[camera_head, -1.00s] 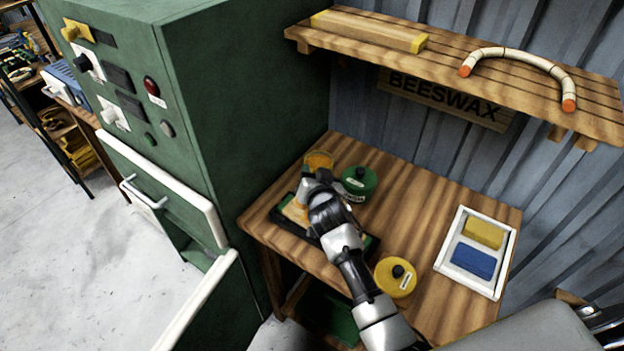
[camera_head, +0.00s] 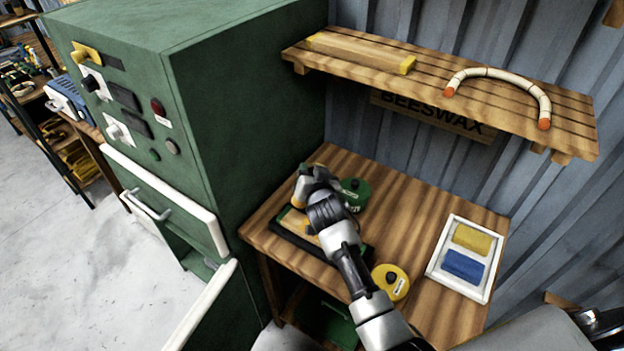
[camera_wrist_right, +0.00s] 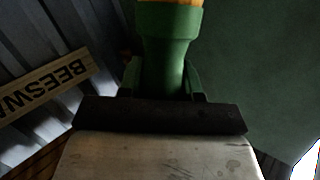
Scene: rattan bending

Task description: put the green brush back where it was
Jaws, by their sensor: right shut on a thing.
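In the right wrist view the green brush (camera_wrist_right: 166,60) shows as a green flared body with an orange part at the top edge. My right gripper (camera_wrist_right: 160,115), with its black jaw bar, is shut on it. In the head view my right gripper (camera_head: 312,180) is above the back left of the wooden table, over the far end of a black-rimmed tray (camera_head: 285,238). My left gripper is not in view.
A green tin (camera_head: 356,194) stands close right of the gripper. A white tray (camera_head: 437,262) holds a yellow and a blue block. A green cabinet (camera_head: 250,120) borders the left, and a slatted shelf (camera_head: 430,85) overhangs the back.

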